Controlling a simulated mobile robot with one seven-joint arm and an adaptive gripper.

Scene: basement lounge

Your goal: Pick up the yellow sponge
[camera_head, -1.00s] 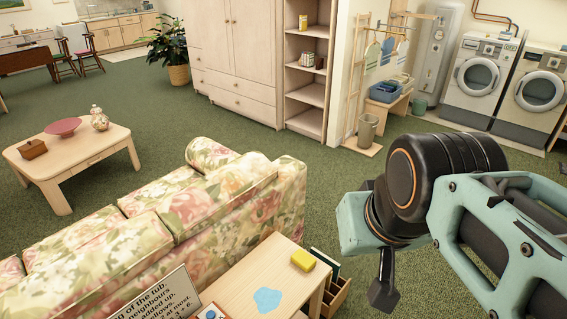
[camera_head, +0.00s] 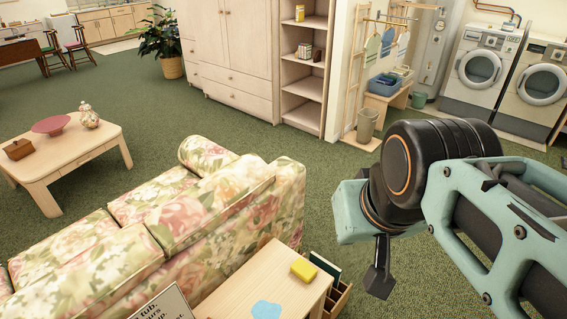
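The yellow sponge (camera_head: 304,270) lies flat on the light wooden side table (camera_head: 248,270) behind the floral sofa, near the table's right edge. A light blue patch or cloth (camera_head: 266,310) lies on the same table, nearer the bottom edge of the view. My gripper (camera_head: 379,283) hangs from my arm to the right of the table, apart from the sponge. Only a dark narrow part of it shows, so I cannot see whether the fingers are open or shut. Nothing is seen held in it.
A floral sofa (camera_head: 215,205) stands against the table's far left side. A sign (camera_head: 165,304) rises at the bottom edge. A rack with a dark green item (camera_head: 324,268) sits at the table's right side. Green carpet (camera_head: 340,180) is open beyond; a coffee table (camera_head: 85,160) stands left.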

